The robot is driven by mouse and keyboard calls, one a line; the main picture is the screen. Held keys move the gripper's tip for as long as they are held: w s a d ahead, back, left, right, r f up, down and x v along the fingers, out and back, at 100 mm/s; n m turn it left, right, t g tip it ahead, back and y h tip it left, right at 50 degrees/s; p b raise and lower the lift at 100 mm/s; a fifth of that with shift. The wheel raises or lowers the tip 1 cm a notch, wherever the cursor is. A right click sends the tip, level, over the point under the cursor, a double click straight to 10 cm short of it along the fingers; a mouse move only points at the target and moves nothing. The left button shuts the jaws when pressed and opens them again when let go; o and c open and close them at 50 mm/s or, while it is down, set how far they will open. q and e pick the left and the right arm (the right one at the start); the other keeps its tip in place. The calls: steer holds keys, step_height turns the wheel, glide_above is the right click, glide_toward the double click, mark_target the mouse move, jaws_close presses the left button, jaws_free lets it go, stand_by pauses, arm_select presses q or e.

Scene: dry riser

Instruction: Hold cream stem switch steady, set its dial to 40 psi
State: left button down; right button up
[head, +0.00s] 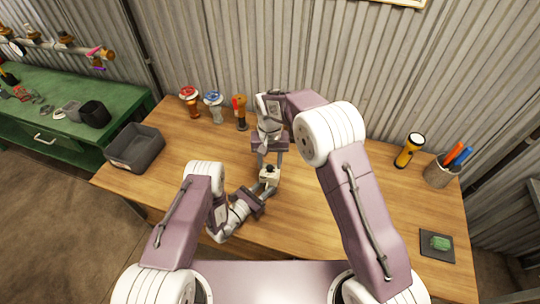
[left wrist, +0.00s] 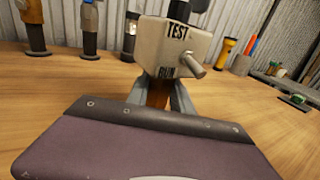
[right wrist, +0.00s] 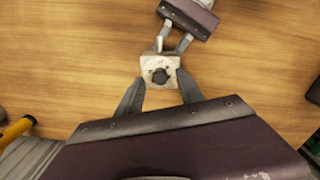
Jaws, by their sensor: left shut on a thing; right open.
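The cream stem switch (head: 268,174) is a small box above the middle of the wooden table. In the left wrist view the switch (left wrist: 180,45) carries the words TEST and RUN, with a short metal lever (left wrist: 194,66) on its right side. My left gripper (left wrist: 158,93) is shut on its brown stem (left wrist: 157,95) from below the box. In the right wrist view a black round dial (right wrist: 160,76) faces me on the switch's top. My right gripper (right wrist: 160,88) is open above it, fingers either side of the dial; contact is unclear. The dial's markings are too small to read.
A grey bin (head: 119,160) stands at the table's left. Red-topped (head: 189,94), blue-topped (head: 213,98) and orange (head: 240,108) fittings stand along the back. A yellow flashlight (head: 408,152), a pen cup (head: 438,175) and a dark pad (head: 426,253) are at the right.

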mark_target(270, 167)
step_height(270, 167, up, 11)
steer(key=shift+f, duration=0.15)
arm_select(q)
steer(key=c, duration=1)
jaws_free()
steer(key=shift+c, duration=0.2)
